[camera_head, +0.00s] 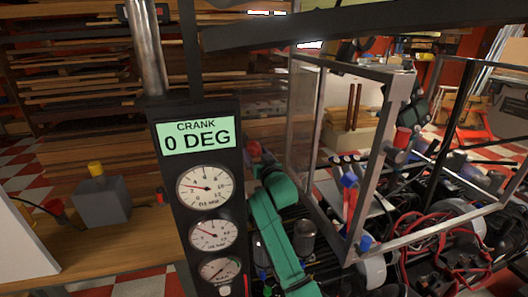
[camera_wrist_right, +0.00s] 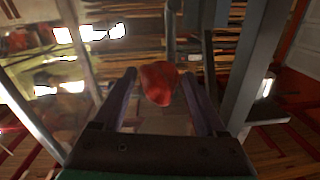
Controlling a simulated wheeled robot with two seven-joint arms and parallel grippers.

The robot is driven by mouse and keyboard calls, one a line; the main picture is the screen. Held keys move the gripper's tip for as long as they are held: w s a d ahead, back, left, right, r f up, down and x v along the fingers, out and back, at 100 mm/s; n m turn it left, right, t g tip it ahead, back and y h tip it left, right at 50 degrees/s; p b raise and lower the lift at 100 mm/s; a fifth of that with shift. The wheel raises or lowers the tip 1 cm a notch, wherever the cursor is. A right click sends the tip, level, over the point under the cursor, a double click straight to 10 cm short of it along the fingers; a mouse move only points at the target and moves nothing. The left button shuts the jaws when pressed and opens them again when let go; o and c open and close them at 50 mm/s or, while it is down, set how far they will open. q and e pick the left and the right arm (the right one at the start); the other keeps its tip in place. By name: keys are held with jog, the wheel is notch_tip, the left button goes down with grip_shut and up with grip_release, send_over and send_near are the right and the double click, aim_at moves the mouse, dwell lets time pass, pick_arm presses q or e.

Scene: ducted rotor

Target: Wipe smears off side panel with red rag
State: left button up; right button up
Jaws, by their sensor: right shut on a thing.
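The red rag (camera_wrist_right: 158,83) is bunched between the two fingers of my right gripper (camera_wrist_right: 163,98) in the right wrist view. In the head view the rag (camera_head: 252,148) is a small red patch at the tip of my green right arm, beside the black gauge column. My right gripper (camera_head: 262,160) is shut on it and partly hidden there. A clear side panel (camera_head: 335,115) in a metal frame stands just right of the rag. I cannot make out distinct smears on it, or whether the rag touches it. My left gripper is not in view.
The gauge column (camera_head: 205,215) reads "CRANK 0 DEG" and stands close left of my right arm. Engine parts with red hoses (camera_head: 440,250) fill the lower right. A grey box (camera_head: 102,203) with a yellow cap sits on the wooden bench (camera_head: 140,235) at left.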

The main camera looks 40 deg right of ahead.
jog(key=shift+w+a, duration=0.2)
jog(key=shift+a, duration=0.3)
jog(key=shift+d, duration=0.1)
jog(key=shift+s, duration=0.2)
jog(key=p+v, duration=0.2)
jog(key=v, duration=0.3)
jog(key=shift+r+p, duration=0.1)
jog(key=shift+p, duration=0.2)
jog(key=shift+s, duration=0.35)
